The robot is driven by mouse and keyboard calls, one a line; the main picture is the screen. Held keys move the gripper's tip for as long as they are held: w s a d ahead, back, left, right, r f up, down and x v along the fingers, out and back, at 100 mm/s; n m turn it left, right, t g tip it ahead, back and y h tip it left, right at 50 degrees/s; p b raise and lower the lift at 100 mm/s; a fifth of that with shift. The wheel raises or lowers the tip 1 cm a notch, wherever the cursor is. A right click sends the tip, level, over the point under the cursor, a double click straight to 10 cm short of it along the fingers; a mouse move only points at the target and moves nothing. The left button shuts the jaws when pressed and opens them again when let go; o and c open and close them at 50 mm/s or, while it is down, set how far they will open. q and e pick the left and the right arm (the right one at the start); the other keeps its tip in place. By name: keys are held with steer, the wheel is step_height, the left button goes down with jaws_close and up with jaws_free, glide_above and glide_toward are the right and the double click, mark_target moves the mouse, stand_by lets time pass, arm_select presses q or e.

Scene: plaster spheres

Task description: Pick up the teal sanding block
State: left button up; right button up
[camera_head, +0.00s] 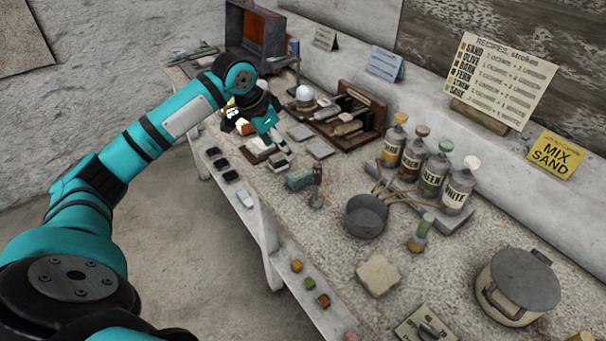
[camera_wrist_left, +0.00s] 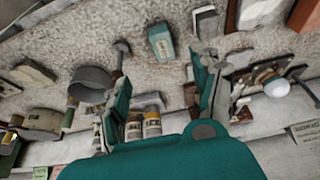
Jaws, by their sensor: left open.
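The teal sanding block (camera_head: 299,180) lies on the speckled worktop near its front edge, in the middle of the head view. It also shows in the left wrist view (camera_wrist_left: 161,42), beyond the fingertips and between their lines, apart from both fingers. My left gripper (camera_head: 278,138) is behind and to the left of the block in the head view, over the worktop. In the left wrist view its two fingers (camera_wrist_left: 160,72) are spread with nothing between them. My right gripper is not in view.
A small metal tool (camera_head: 317,190) stands just right of the block. A grey pot (camera_head: 367,215) and several labelled bottles (camera_head: 412,158) are further right. Grey slabs (camera_head: 320,148) and a wooden tool rack (camera_head: 360,115) lie behind. A lower ledge with small blocks (camera_head: 310,283) runs along the front.

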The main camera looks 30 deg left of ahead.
arm_select(q)
glide_toward(300, 172)
steer(key=f, duration=0.2)
steer(key=p+x, duration=0.1)
steer(key=x, duration=0.2)
steer(key=shift+s+d+f, duration=0.1)
steer(key=shift+s+d, duration=0.05)
steer(key=shift+d, duration=0.1)
steer(key=shift+f, duration=0.25)
steer(key=f, duration=0.1)
steer(key=w+f, duration=0.2)
steer(key=shift+w+d+f+p, duration=0.1)
steer(key=shift+w+d+p, duration=0.05)
steer(key=shift+d+p, duration=0.2)
steer(key=shift+w+f, duration=0.15)
steer(key=shift+f, duration=0.25)
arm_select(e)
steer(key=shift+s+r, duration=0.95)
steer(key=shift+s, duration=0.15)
arm_select(q)
steer(key=c, duration=1.2)
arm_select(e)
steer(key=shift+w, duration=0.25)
arm_select(q)
steer(key=shift+r, duration=0.15)
steer(key=shift+c, duration=0.3)
